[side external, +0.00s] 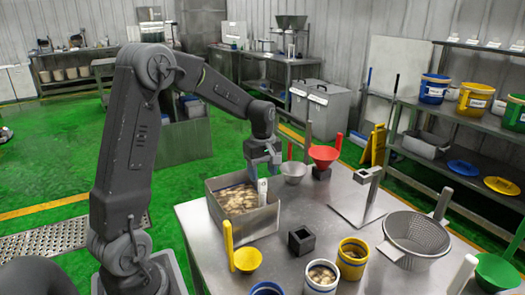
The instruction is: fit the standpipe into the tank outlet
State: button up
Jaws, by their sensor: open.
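A short white tube, which looks like the standpipe (262,191), stands roughly upright at the right side of the square steel tank (246,226). The tank holds brownish, lumpy contents and sits at the left part of the steel table. My gripper (263,170) is open, pointing down, directly above the white tube. Its fingers are at or just above the tube's top; I cannot tell whether they touch it. The tube's lower end and the tank outlet are hidden by the tank wall and contents.
The table's middle is fairly clear.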

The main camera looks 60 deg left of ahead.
notch_tip(320, 180, up, 8)
dwell(0.5)
jog(key=s+d+r+m+t, duration=0.2)
jog(key=s+d+m, duration=0.2)
jog(key=d+m, duration=0.15)
jog(key=s+d+r+m+t, duration=0.1)
jog(key=s+d+r+m, duration=0.25)
jog(key=d, duration=0.35)
jog(key=s+d+f+m+t, duration=0.2)
jog(key=s+d+f+m, duration=0.1)
jog(key=s+d+m, duration=0.4)
jog(key=s+m, duration=0.2)
jog(key=s, duration=0.1)
jog(key=shift+s+d+t, duration=0.2)
jog(key=shift+d+t, duration=0.1)
